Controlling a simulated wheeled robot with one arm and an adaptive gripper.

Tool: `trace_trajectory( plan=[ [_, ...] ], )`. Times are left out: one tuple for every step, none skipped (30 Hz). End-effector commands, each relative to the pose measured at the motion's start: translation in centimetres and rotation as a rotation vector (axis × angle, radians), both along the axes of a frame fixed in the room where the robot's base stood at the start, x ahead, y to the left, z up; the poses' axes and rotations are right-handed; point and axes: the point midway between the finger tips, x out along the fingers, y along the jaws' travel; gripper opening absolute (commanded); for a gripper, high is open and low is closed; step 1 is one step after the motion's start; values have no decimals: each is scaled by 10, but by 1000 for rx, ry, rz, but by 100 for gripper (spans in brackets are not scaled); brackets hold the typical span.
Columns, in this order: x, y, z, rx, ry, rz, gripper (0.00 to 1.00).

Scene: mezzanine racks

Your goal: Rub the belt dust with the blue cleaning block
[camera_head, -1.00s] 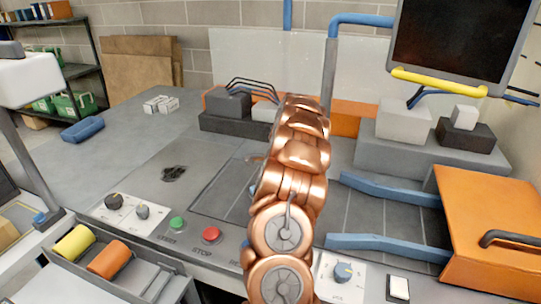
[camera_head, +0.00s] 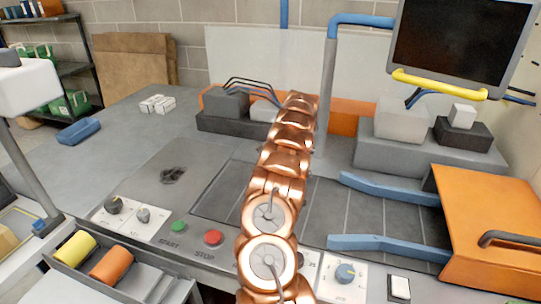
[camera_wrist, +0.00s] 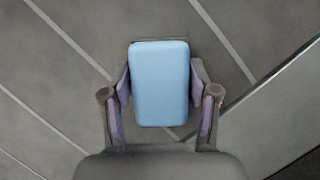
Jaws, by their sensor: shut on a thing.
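The blue cleaning block (camera_wrist: 160,85) is held between the two fingers of my gripper (camera_wrist: 162,92) in the wrist view. The fingers press on its left and right sides. Grey belt panels with pale seams lie beneath it; whether it touches them I cannot tell. In the head view my copper arm hides the gripper and block. The grey belt (camera_head: 375,215) runs to the right of the arm. A dark smudge (camera_head: 172,175), perhaps dust, lies on the grey surface left of the belt. No dust shows in the wrist view.
Blue guide rails (camera_head: 385,243) and an orange cover (camera_head: 490,225) stand at the right. Green and red buttons (camera_head: 213,237) and knobs line the front. A tray with yellow and orange rolls (camera_head: 111,261) is front left. Another blue object (camera_head: 78,131) lies back left.

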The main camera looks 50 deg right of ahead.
Motion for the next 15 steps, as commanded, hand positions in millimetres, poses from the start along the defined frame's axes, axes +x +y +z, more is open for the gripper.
trace_trajectory(
  plan=[
    [1, -3, 1, -2, 1, 1, 22],
    [1, -5, 0, -4, 2, 2, 22],
    [2, -4, 4, -3, 0, 3, 22],
    [2, -4, 5, -2, -1, 4, 22],
    [2, -4, 14, -6, -3, 3, 22],
    [2, -5, 24, -7, -4, 2, 22],
    [2, -4, 28, -5, -2, 3, 22],
    [1, -4, 29, -3, -1, 2, 22],
    [1, -3, 32, -2, 0, 3, 22],
    [1, -3, 34, -1, -1, 3, 22],
    [2, -3, 36, -1, 0, 3, 22],
    [2, -2, 40, -1, 0, 4, 22],
    [2, -2, 43, -1, -1, 5, 22],
    [3, -2, 45, -2, -1, 6, 22],
    [3, -1, 49, -3, -1, 7, 22]
  ],
)
